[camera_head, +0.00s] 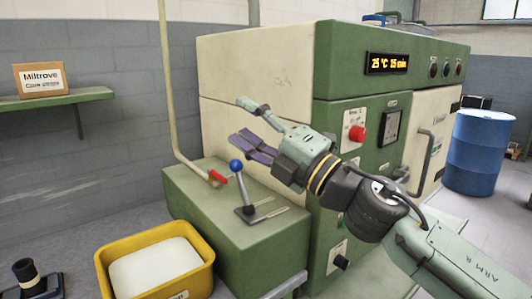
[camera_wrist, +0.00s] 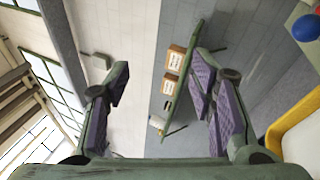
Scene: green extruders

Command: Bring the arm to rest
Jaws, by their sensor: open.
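My gripper (camera_head: 250,131) is open and empty in the head view, raised in front of the green and cream machine (camera_head: 285,58) and above the low green box with the lever. My arm comes in from the lower right. In the wrist view my gripper (camera_wrist: 158,98) shows its two fingers with purple pads standing wide apart, with nothing between them. Beyond the fingers are the grey wall and a shelf, well away from the pads.
A blue-knobbed lever (camera_head: 242,190) stands on the green box just below my gripper. A yellow bin (camera_head: 206,277) with white contents is at the lower left. A wall shelf (camera_head: 95,94) holds a carton (camera_head: 40,80). A blue drum (camera_head: 477,153) stands at the right.

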